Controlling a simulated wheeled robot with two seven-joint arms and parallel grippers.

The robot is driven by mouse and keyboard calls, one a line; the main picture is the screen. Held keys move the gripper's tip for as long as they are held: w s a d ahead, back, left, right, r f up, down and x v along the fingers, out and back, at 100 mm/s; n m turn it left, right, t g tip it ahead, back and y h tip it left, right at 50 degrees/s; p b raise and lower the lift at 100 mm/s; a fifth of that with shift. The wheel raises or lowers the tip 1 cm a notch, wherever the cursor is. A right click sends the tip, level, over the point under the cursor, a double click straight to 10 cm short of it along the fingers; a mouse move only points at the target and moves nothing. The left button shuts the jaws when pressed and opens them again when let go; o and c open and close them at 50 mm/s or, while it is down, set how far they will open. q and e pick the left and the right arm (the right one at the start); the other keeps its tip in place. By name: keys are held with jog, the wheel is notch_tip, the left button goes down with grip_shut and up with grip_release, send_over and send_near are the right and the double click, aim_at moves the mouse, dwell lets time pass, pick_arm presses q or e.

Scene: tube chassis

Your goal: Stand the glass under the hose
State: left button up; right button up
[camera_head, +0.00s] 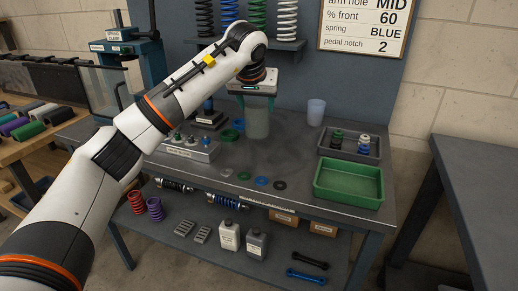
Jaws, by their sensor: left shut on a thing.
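My left arm reaches in from the left over the grey workbench (222,190). My left gripper (258,105) points down and is shut on a clear greenish glass (257,127), which is upright at the back middle of the bench. I cannot tell whether the glass's base touches the bench top. I cannot make out a hose; my arm covers part of the bench's back. My right gripper is not in view.
A pale translucent cup (316,112) stands to the right of the glass. Flat rings (261,182) lie in front. A labelled block (188,148) stands left.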

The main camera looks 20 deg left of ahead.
aim_at(256, 128)
pick_arm(q)
jog(key=f, duration=0.3)
jog(key=shift+w, duration=0.2)
notch_tip(256, 128, down, 4)
jog(key=shift+s+r+b, duration=0.1)
jog(key=shift+r+b, duration=0.1)
jog(key=shift+b, duration=0.15)
jog(key=shift+a+f, duration=0.1)
jog(key=shift+f, duration=0.2)
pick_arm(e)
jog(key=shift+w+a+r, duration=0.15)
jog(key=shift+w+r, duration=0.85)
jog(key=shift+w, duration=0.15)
pick_arm(q)
jog(key=o, duration=1.3)
jog(key=shift+f, duration=0.1)
